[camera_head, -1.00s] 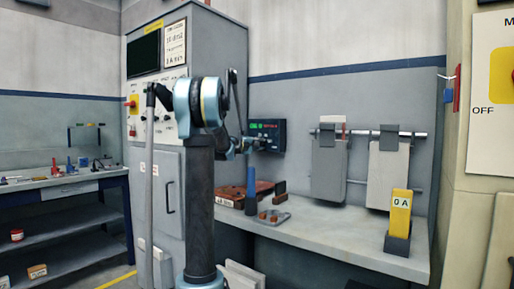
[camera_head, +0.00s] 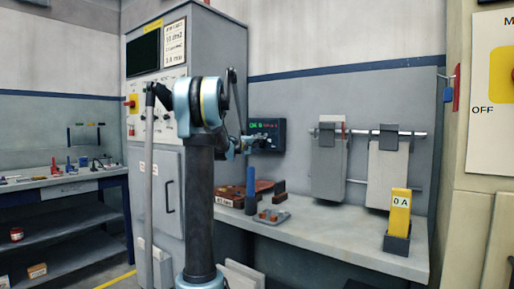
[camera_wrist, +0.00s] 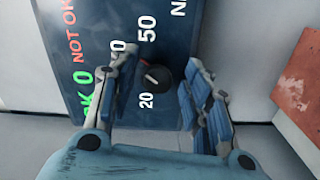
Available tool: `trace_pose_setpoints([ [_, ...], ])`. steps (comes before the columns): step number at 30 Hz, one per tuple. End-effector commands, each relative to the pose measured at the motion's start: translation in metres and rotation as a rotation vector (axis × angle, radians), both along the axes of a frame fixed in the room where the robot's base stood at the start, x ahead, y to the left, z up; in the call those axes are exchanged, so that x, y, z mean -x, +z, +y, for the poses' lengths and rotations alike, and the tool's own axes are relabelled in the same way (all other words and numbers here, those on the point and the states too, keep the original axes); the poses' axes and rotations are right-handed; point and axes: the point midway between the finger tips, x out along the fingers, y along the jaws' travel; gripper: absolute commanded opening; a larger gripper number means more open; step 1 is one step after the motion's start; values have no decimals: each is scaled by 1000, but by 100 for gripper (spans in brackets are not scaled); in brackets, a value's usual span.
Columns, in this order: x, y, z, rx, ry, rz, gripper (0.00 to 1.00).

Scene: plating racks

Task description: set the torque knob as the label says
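The torque knob (camera_wrist: 155,76) is a small black dial with a pale pointer mark on a dark blue tester face (camera_wrist: 85,20). In the wrist view the numbers 20 and 50 stand beside it; another number is partly hidden by a finger. My gripper (camera_wrist: 160,62) is open, with one finger on each side of the knob and visible gaps. In the head view my gripper (camera_head: 238,145) is at the left of the tester (camera_head: 267,134); the knob cannot be made out there. A small white label (camera_head: 223,201) lies on the reddish-brown block (camera_head: 232,192), too small to read.
A blue upright cylinder (camera_head: 251,181) and a small tray (camera_head: 271,217) stand on the grey bench (camera_head: 340,232) below the tester. Grey plates (camera_head: 327,170) hang from a rail to the right. A yellow 0 A block (camera_head: 400,203) stands at the bench's right end.

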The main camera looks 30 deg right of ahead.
Motion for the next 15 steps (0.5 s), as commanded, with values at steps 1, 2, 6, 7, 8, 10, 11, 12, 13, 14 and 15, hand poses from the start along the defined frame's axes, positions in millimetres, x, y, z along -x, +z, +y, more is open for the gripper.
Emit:
trace_pose_setpoints([
  [1, 0, 0, 0, 0, 0, 0, 45],
  [2, 0, 0, 0, 0, 1, 0, 45],
  [6, 1, 1, 4, 1, 1, 1, 45],
  [7, 2, 1, 6, 1, 1, 1, 45],
  [8, 3, 1, 9, 1, 1, 1, 45],
  [10, 6, 0, 18, 1, 2, 1, 45],
  [11, 8, 0, 22, 1, 3, 1, 45],
  [12, 10, 0, 29, 1, 4, 1, 45],
  [13, 13, 0, 34, 1, 3, 1, 45],
  [14, 15, 0, 40, 1, 2, 1, 45],
  [15, 18, 0, 47, 1, 3, 1, 45],
])
